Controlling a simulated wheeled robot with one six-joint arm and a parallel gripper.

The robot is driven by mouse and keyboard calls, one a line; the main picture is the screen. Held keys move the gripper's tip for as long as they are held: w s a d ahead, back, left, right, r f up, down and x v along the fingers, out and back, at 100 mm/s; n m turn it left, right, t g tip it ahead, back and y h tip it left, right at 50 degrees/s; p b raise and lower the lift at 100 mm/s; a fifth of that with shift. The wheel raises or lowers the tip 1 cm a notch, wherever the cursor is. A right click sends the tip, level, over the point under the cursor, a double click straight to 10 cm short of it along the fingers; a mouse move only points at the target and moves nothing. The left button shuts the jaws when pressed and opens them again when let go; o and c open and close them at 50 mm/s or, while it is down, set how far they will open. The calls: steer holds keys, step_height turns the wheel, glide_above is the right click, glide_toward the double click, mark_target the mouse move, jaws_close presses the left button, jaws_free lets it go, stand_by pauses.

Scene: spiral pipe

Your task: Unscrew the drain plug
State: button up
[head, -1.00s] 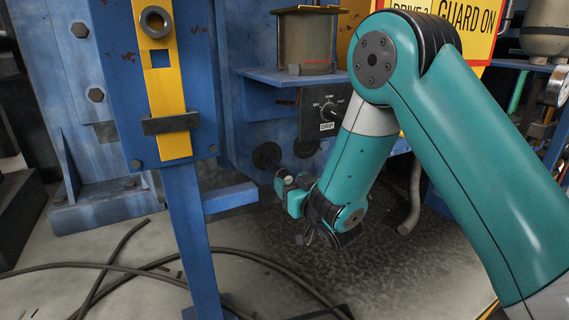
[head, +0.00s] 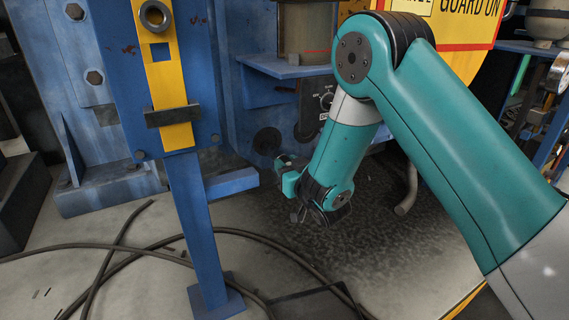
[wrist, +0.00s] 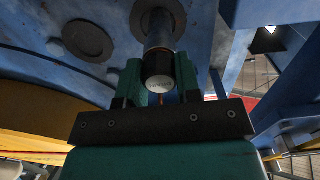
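The drain plug (wrist: 160,75) is a black cylindrical cap with a pale lettered end. In the wrist view it sits on a short metal pipe stub that comes down from the blue machine body. My gripper (wrist: 161,80) has its two teal fingers on either side of the cap, one left and one right. Little or no gap shows between fingers and cap, and I cannot tell whether they press on it. In the head view my gripper (head: 284,165) is low beside the machine, just below and right of a dark round flange. The plug is hidden there.
A blue post with a yellow strip (head: 173,75) stands left of my gripper. A blue beam (head: 232,181) juts out close by on the left. Black hoses (head: 120,262) lie on the floor. A blue shelf (head: 284,66) is above, and a grey bent pipe (head: 407,192) is to the right.

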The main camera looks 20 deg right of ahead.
steer(key=shift+c, duration=0.6)
steer(key=n, duration=0.4)
steer(key=shift+f+b, duration=0.1)
steer(key=shift+b, duration=0.25)
steer(key=n, duration=0.5)
steer(key=shift+n, duration=0.4)
steer(key=n, duration=0.8)
steer(key=shift+d, duration=0.1)
steer(key=d+r+n, duration=0.1)
steer(key=n, duration=0.2)
steer(key=d+r+n+h, duration=0.1)
steer(key=d+n, duration=0.1)
steer(key=n, duration=0.1)
steer(key=d+r+n+p, duration=0.1)
steer(key=d+n, duration=0.1)
steer(key=n, duration=0.1)
steer(key=shift+w+r+n+t+h, duration=0.3)
steer(key=shift+r+n+t, duration=0.05)
steer(key=shift+n+t, duration=0.05)
jaws_close()
steer(key=shift+d+r+n, duration=0.1)
steer(key=shift+r+n, duration=0.25)
steer(key=shift+n, duration=0.35)
